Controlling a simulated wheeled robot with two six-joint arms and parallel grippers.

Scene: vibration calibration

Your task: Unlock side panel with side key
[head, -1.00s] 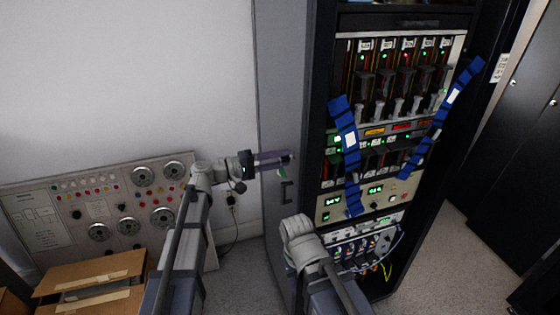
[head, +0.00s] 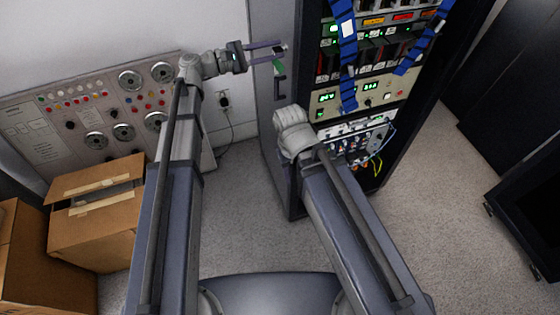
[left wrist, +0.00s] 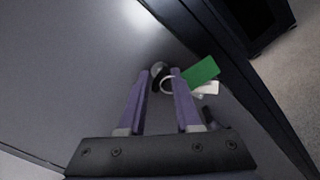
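The side panel (head: 270,110) is the grey flank of the tall rack, with a dark handle (head: 280,90). My left gripper (head: 281,47) reaches it from the left, above the handle. In the left wrist view, its two purple fingers (left wrist: 159,72) stand apart, one on each side of the small round lock and the dark head of the side key (left wrist: 158,81). Whether they touch the key is unclear. A ring with a green tag (left wrist: 201,70) and a white tag (left wrist: 208,89) hangs past the right finger. My right gripper is out of view.
The rack's front (head: 365,95) carries lit instruments and blue straps. A control panel (head: 95,110) leans on the wall at left, with cardboard boxes (head: 95,215) before it.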

